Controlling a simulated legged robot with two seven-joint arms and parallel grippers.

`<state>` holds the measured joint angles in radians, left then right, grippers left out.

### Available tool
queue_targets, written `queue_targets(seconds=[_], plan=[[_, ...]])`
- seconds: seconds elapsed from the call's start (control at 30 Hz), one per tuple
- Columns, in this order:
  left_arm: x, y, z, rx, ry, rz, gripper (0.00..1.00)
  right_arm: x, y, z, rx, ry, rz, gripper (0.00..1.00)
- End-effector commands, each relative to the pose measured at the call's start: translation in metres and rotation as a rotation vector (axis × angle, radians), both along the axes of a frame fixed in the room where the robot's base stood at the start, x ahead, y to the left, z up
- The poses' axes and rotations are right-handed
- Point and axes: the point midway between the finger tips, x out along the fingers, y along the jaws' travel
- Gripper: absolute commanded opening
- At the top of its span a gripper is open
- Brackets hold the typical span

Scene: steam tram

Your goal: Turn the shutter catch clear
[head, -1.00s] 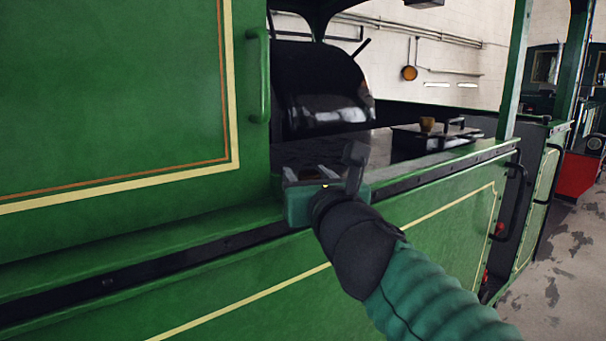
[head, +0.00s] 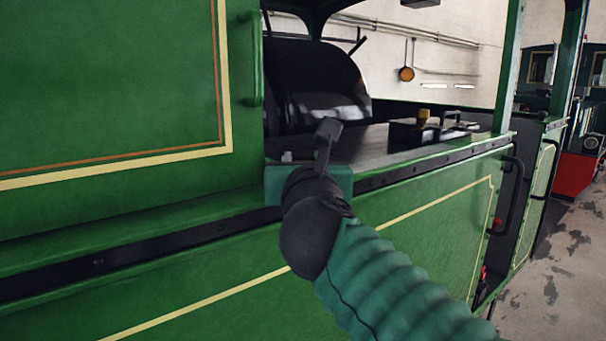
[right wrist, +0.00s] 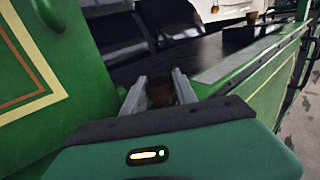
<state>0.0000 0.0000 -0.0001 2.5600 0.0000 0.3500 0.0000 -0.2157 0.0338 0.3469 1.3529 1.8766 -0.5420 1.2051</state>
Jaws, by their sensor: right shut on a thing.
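My right gripper (right wrist: 160,90) is shut on a small brown thing (right wrist: 160,95) between its two grey fingers in the right wrist view. That brown thing may be the shutter catch, but its shape is mostly hidden and I cannot tell how it is turned. In the head view my green right gripper body (head: 310,182) is at the green side wall's top edge, just right of the upright green panel. My wrist hides the held thing there. My left gripper is not in view.
A green panel (head: 100,90) with a vertical handle (head: 250,60) stands close on the left. A dark flat top (head: 370,148) lies beyond the wall. A black box (head: 408,132) with a brown knob (head: 423,117) sits farther right. Floor shows at right.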

Motion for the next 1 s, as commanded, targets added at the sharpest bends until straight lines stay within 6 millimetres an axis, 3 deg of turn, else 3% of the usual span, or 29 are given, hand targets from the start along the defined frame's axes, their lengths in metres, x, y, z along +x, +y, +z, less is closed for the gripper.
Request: queue_targets(seconds=[0.03,0.17,0.5,1.0], plan=[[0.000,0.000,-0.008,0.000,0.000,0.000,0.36,0.000,0.003,-0.004,0.001,-0.002,-0.030,0.00],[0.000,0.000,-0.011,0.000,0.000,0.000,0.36,0.001,0.003,-0.002,0.002,0.000,-0.133,0.00],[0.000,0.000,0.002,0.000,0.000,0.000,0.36,0.001,0.003,0.002,0.000,0.001,-0.363,0.00],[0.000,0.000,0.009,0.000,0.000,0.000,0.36,0.000,0.001,0.001,0.000,-0.002,-0.474,0.00]])
